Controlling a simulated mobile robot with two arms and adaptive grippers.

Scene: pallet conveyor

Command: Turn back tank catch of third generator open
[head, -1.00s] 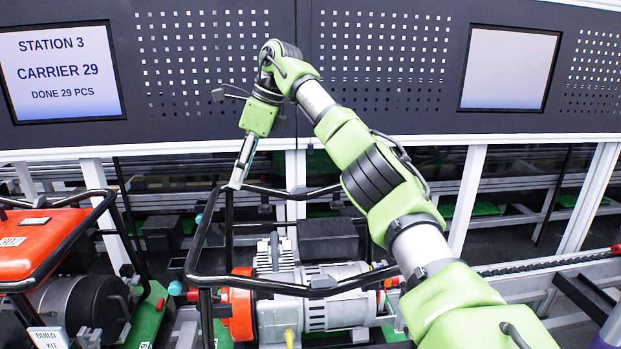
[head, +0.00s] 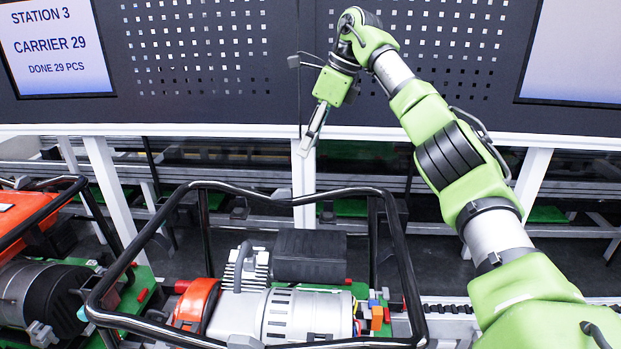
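The middle generator (head: 290,312) has a black tube frame (head: 410,275) with no tank on top, so its grey motor body and dark box show. A small grey piece (head: 282,193) sits on the frame's back rail; it may be the back tank catch, but it is too small to tell its position. My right gripper (head: 304,150) points down behind and above the back rail, a little right of that piece, and looks apart from it. Its fingers are seen edge-on, so their opening is unclear. My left gripper is out of view.
Another generator with a red-orange tank (head: 22,215) stands at the left. A dark perforated panel (head: 200,60) with a station screen (head: 55,45) rises behind the conveyor. My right arm crosses the right side. There is free room above the middle generator's open frame.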

